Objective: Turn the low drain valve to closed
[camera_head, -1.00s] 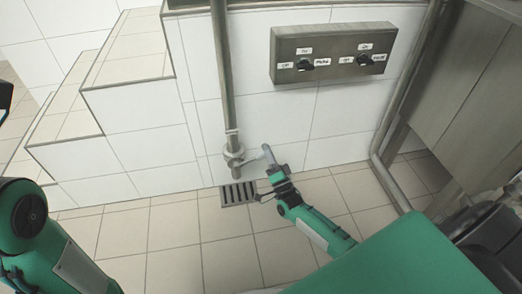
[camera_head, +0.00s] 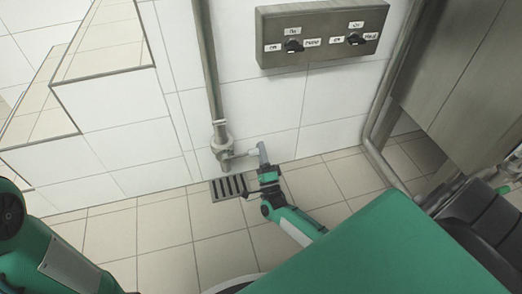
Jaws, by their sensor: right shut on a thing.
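The low drain valve (camera_head: 222,147) sits at the lower end of a vertical grey pipe (camera_head: 207,60), close above the floor. Its pale lever (camera_head: 240,154) points right, out from the pipe. My right gripper (camera_head: 263,158) is shut on the lever's outer end, to the right of the valve body. The gripper partly hides that end. My left arm shows at the left edge, but its gripper is out of view.
A floor drain grate (camera_head: 229,188) lies just below the valve. A labelled switch panel (camera_head: 320,35) hangs on the tiled wall above. Tiled steps stand at the left; another pipe (camera_head: 382,110) and steel cabinets (camera_head: 443,60) stand at the right.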

